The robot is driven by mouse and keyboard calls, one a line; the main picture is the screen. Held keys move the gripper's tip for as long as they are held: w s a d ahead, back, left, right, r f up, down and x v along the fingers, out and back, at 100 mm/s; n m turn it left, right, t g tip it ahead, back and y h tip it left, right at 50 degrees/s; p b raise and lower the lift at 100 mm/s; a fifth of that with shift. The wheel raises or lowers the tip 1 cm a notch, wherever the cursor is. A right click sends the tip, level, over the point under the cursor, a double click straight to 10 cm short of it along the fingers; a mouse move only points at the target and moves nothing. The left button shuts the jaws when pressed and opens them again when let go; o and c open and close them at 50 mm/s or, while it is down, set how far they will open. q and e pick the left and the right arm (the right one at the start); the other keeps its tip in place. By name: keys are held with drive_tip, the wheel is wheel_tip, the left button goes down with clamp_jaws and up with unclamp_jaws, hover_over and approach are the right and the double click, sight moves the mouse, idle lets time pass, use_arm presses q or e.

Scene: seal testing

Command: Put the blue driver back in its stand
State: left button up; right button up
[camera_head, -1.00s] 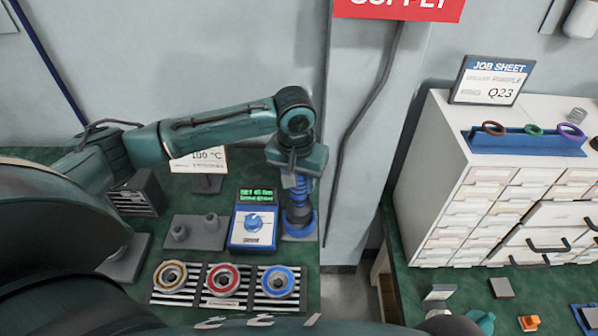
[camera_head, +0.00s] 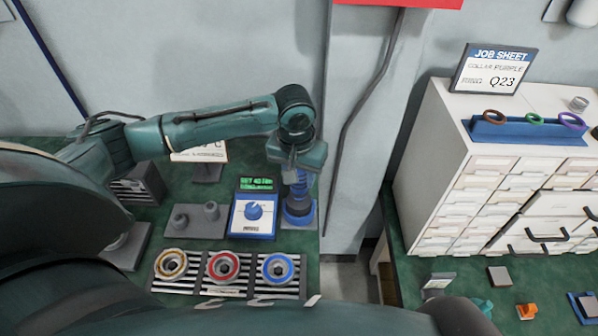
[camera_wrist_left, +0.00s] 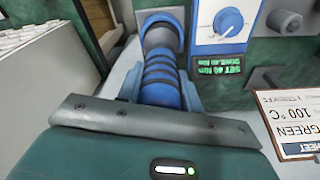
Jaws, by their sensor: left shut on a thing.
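The blue driver (camera_head: 301,188) has a ribbed blue body with dark bands and stands about upright. My left gripper (camera_head: 297,166) is shut on it from above and covers its upper part. The driver's lower end meets a dark and blue round stand (camera_head: 298,214) on a grey plate at the right edge of the green bench. I cannot tell how deep it sits. In the left wrist view the driver (camera_wrist_left: 161,84) runs from my left gripper (camera_wrist_left: 158,105) toward the dark round end. My right gripper is not in view.
A blue control box (camera_head: 253,214) with a knob stands just left of the stand. A grey block with two pegs (camera_head: 196,220) is farther left. Gold, red and blue rings (camera_head: 223,267) lie in front. A white drawer cabinet (camera_head: 445,190) stands on the right bench.

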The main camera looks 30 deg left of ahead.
use_arm(q)
drive_tip(key=shift+f, duration=1.2)
idle(1.5)
drive_tip(key=o, duration=1.2)
drive_tip(key=shift+c, duration=0.2)
drive_tip(key=shift+r, duration=4.5)
